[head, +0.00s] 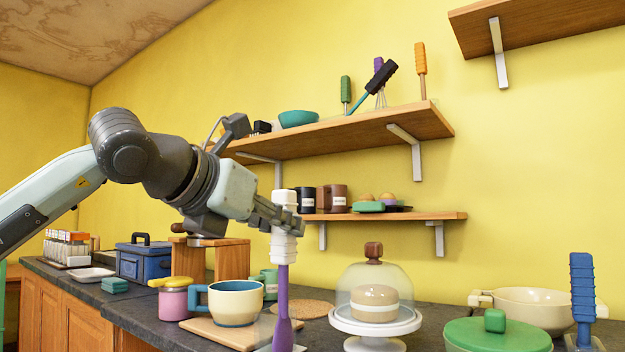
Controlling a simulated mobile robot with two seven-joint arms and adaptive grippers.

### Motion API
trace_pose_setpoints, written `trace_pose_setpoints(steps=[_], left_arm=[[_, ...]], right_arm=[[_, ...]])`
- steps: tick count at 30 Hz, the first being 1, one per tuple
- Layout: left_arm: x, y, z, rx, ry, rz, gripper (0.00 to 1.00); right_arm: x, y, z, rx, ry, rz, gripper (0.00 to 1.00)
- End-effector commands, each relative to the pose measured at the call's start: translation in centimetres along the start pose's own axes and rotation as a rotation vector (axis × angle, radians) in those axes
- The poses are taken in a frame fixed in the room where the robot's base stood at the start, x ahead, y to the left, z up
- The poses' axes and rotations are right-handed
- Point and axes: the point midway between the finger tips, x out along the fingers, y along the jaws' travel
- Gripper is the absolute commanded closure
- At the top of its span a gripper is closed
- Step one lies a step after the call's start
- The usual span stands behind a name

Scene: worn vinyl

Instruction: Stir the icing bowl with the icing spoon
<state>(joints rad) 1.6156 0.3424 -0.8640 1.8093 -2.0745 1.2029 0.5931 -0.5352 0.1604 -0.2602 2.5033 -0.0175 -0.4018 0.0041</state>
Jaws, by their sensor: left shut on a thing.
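My left gripper (287,221) is shut on a tall upright utensil, taken as the icing spoon (283,290), with a white ribbed handle and a purple lower part. The purple end widens near the bottom of the head view, over a pale flat piece; I cannot tell whether they touch. A cream bowl with a blue inside and a blue handle (228,309) stands left of the spoon on a wooden board (205,334). A wider cream bowl with side handles (535,303) stands at the right. I cannot tell which is the icing bowl. My right gripper is not in view.
A glass-domed cake stand (375,325) is right of the spoon. A green lid (497,337) and an upright blue-handled utensil (582,290) are farther right. A pink jar (174,303) stands left. Shelves (360,131) with kitchenware hang above the counter.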

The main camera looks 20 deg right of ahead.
Motion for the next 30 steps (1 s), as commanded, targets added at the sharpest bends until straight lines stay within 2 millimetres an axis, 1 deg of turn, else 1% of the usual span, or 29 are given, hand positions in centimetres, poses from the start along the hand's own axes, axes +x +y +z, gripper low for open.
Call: trace_pose_setpoints(steps=[1,5,6,8,9,11,12,15,18,24,27,30], left_arm=[[-0.6,1.1,-2.7,-0.008,0.005,0.018,1.0],[-2.2,3.4,-9.3,-0.025,0.007,0.065,1.0],[-2.8,4.0,-11.5,-0.03,0.008,0.08,1.0],[-3.7,5.0,-14.9,-0.038,0.011,0.104,1.0],[-4.3,5.7,-17.1,-0.043,0.01,0.12,1.0],[-5.2,6.7,-20.2,-0.051,0.01,0.145,1.0],[-5.8,7.2,-22.1,-0.054,0.011,0.16,1.0],[-6.9,8.5,-26.3,-0.065,0.009,0.194,1.0],[-8.0,9.5,-30.0,-0.073,0.01,0.224,1.0],[-9.7,11.0,-36.3,-0.085,0.008,0.261,1.0],[-10.5,11.5,-39.0,-0.089,0.007,0.274,1.0],[-11.2,11.9,-41.0,-0.091,0.003,0.283,1.0]], right_arm=[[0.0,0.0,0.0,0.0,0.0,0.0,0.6],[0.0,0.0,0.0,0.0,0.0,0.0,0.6],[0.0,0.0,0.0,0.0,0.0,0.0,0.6],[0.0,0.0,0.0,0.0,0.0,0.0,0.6],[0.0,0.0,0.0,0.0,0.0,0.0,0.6],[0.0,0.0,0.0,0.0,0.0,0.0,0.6],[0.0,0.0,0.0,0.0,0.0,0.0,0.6],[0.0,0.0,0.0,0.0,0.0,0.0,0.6],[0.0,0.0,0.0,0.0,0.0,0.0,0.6],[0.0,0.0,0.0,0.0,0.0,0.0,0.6],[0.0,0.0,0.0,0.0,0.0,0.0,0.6],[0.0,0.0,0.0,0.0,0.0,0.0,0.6]])
